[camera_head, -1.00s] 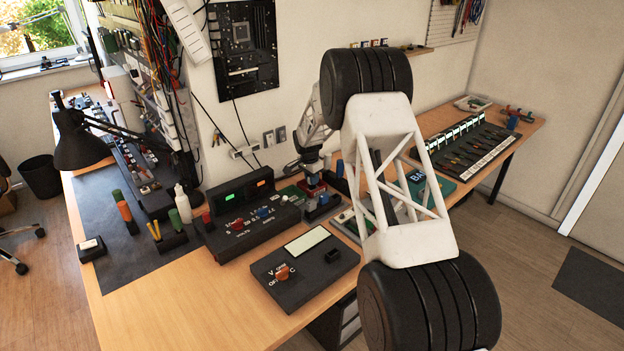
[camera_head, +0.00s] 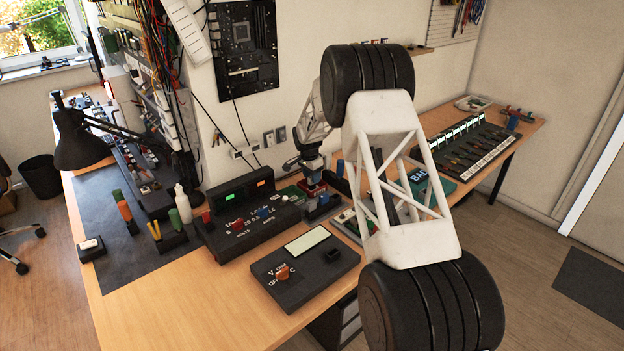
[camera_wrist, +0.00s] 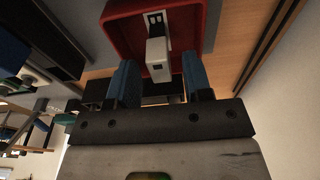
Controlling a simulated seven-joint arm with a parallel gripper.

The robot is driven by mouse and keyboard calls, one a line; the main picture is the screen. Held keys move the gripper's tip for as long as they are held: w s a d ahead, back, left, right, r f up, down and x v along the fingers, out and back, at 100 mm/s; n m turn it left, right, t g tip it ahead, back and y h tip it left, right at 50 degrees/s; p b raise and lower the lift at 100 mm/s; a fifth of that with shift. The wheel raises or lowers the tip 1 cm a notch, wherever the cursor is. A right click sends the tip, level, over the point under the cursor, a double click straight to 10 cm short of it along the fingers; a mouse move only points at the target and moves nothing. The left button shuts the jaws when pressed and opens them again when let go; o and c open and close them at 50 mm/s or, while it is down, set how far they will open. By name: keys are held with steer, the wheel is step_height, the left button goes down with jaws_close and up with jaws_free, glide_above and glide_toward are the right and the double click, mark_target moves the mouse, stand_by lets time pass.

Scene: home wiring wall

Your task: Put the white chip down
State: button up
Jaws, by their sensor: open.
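My gripper shows in the wrist view (camera_wrist: 160,85) with its two blue fingers apart. The white chip (camera_wrist: 157,58) stands between the fingers, with a gap visible on either side. Its far end is at a red tray or holder (camera_wrist: 185,12), which has a dark and white slot piece inside. I cannot tell whether the chip is seated in it. In the head view my gripper (camera_head: 312,172) is right above the red holder (camera_head: 315,187) on the bench; the chip itself is too small to make out there.
A black power supply (camera_head: 246,217) stands left of the holder and a black meter box (camera_head: 305,270) in front. A blue-capped block (camera_head: 340,168) is close on the right. Bare wood (camera_head: 180,300) lies at the front left.

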mark_target(310, 179)
step_height(310, 179, up, 11)
steer(key=shift+s+a+f, duration=0.2)
steer(key=shift+s+a, duration=0.25)
steer(key=shift+r, duration=0.1)
stand_by(0.7)
steer(key=s+d+r+n, duration=0.1)
steer(key=s+d+r, duration=0.6)
steer(key=s, duration=0.4)
steer(key=s+d+r+n, duration=0.2)
steer(key=s+d+r, duration=0.4)
steer(key=s+r, duration=0.35)
steer(key=s+d+r+n, duration=0.1)
steer(key=s+d+r, duration=0.6)
steer(key=s, duration=0.5)
steer(key=s+d+f+n, duration=0.1)
steer(key=s+d, duration=0.3)
steer(key=s, duration=1.5)
steer(key=s+d+f+n+t, duration=0.1)
steer(key=s+d+n, duration=0.2)
steer(key=s, duration=1.7)
steer(key=shift+d+f+n+t+y, duration=0.3)
steer(key=shift+d+f+n+y, duration=0.1)
steer(key=shift+d, duration=0.25)
